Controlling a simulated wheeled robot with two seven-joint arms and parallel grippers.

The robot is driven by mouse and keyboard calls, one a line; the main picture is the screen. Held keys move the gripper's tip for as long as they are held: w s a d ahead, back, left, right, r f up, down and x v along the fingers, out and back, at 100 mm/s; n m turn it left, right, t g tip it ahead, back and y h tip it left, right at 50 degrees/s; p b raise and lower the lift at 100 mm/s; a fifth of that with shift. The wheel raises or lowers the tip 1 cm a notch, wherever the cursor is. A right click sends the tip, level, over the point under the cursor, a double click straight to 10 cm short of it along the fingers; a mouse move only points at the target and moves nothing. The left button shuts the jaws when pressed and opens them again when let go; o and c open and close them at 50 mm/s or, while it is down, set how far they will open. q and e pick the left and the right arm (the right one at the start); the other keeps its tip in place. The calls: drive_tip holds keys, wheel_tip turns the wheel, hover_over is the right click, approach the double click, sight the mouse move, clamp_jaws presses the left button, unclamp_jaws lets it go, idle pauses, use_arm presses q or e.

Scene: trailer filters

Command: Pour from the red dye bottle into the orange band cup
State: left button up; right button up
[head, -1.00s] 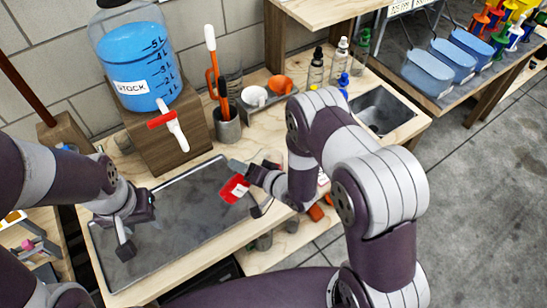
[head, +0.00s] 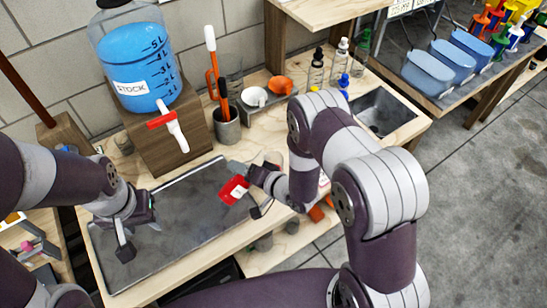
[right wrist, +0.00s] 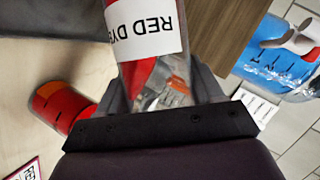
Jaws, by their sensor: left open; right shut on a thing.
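My right gripper (right wrist: 165,95) is shut on the red dye bottle (right wrist: 125,15), whose white label reads "RED DY" upside down in the right wrist view. In the head view the bottle (head: 232,190) is tilted above the right part of the dark tray. A red cylinder with an orange part and dark marks (right wrist: 60,105) shows left of the bottle in the right wrist view; it looks like the orange band cup with red in it. I cannot make this cup out in the head view. My left gripper (head: 136,228) is open and empty over the tray's left end.
The dark tray (head: 180,210) lies on the wooden bench. A blue stock jug (head: 135,62) with a red-handled tap stands on a wooden block (head: 175,135) behind it. A grey holder (head: 227,128) with tools, small cups, dropper bottles (head: 316,68) and a sink (head: 383,110) are further right.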

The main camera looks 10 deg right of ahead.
drive_tip(key=shift+w, duration=0.15)
drive_tip(key=shift+r, duration=0.1)
idle(0.3)
drive_tip(key=shift+a+r+m, duration=0.1)
drive_tip(key=shift+m, duration=0.2)
idle(0.5)
drive_tip(key=shift+r+y, duration=0.15)
drive_tip(key=shift+y, duration=0.15)
drive_tip(key=shift+r, duration=0.1)
idle(0.4)
drive_tip(key=shift+m, duration=0.3)
